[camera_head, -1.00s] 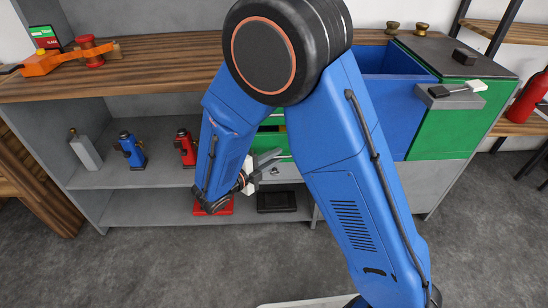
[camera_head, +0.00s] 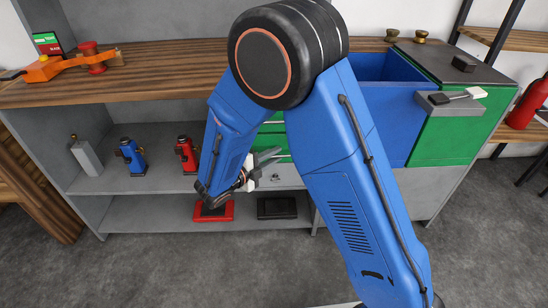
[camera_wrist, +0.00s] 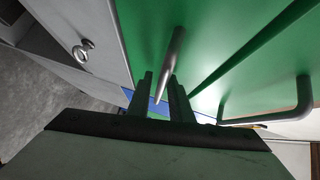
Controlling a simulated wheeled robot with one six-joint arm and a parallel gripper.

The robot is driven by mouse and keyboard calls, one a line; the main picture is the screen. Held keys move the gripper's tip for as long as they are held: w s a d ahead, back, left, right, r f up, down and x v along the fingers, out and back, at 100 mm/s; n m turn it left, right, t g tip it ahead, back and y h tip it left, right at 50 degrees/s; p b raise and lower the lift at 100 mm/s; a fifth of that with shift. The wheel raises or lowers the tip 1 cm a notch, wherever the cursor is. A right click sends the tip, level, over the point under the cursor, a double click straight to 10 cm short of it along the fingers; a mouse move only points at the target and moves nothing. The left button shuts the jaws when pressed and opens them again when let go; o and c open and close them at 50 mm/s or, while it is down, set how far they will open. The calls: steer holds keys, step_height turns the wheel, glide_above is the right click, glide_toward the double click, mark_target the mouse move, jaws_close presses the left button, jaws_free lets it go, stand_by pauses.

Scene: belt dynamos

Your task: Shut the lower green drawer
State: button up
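Green drawer fronts show close up in the wrist view, split by a dark gap. The lower green drawer (camera_wrist: 145,30) is on the left side of that gap, towards the floor, with a silver bar handle (camera_wrist: 175,48). The other green front (camera_wrist: 262,75) has a similar handle (camera_wrist: 305,95). My gripper (camera_wrist: 161,78) has its two dark fingers apart, on either side of the lower handle, with a small gap visible. In the head view my gripper (camera_head: 268,162) is beside the green drawers (camera_head: 272,126), which my arm mostly hides. How far the lower drawer stands out is unclear.
A keyed lock (camera_wrist: 84,48) is on the grey panel beside the drawer. Shelves hold blue (camera_head: 131,158) and red (camera_head: 186,153) devices, a red tray (camera_head: 228,210) and a black tray (camera_head: 277,207). A blue bin (camera_head: 385,110) stands at right. The floor in front is clear.

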steer(key=shift+r, duration=0.15)
steer(key=v, duration=1.7)
steer(key=shift+s+a+f, duration=0.15)
steer(key=shift+s+f, duration=0.05)
